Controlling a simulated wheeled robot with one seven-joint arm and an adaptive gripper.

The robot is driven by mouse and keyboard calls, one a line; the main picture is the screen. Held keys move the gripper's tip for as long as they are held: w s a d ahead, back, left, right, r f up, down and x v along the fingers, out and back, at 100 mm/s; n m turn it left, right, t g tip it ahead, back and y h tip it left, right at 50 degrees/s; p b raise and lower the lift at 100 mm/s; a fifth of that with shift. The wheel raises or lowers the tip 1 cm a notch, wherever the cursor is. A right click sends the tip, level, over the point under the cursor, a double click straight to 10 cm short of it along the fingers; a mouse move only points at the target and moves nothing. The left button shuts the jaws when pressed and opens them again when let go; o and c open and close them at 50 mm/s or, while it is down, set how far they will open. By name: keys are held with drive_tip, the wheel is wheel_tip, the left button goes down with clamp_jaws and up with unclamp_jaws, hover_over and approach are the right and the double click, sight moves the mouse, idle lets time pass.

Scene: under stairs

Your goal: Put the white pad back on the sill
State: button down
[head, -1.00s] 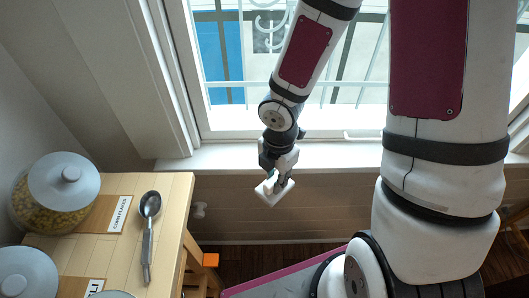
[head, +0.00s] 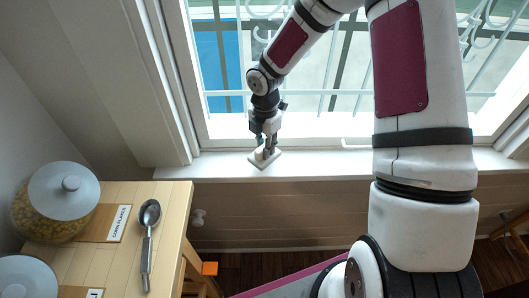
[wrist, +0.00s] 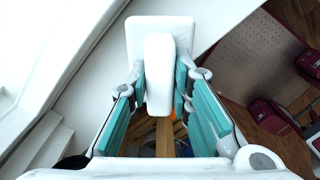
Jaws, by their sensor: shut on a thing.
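The white pad (head: 264,160) is a flat square with a raised white grip, and it is at the window sill (head: 222,166). It also shows in the wrist view (wrist: 140,32), with its raised grip (wrist: 158,75) between the teal finger pads. My gripper (head: 268,148) is shut on the pad's grip and points down over the sill. In the head view the pad's near corner lies close to the sill's front edge. I cannot tell whether its underside touches the sill.
A wooden table (head: 180,215) at the left holds a lidded glass jar (head: 64,200) and a dark spoon (head: 148,240). The barred window (head: 335,75) stands behind the sill. The sill looks clear to the right of the pad. An orange block (head: 210,268) is below, beside the table.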

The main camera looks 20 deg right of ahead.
drive_tip(key=shift+w+f, duration=0.2)
drive_tip(key=shift+w, duration=0.15)
drive_tip(key=shift+d+f, duration=0.1)
drive_tip(key=shift+f, duration=1.5)
drive_tip(key=c, duration=1.4)
unclamp_jaws()
drive_tip(key=shift+c, duration=0.2)
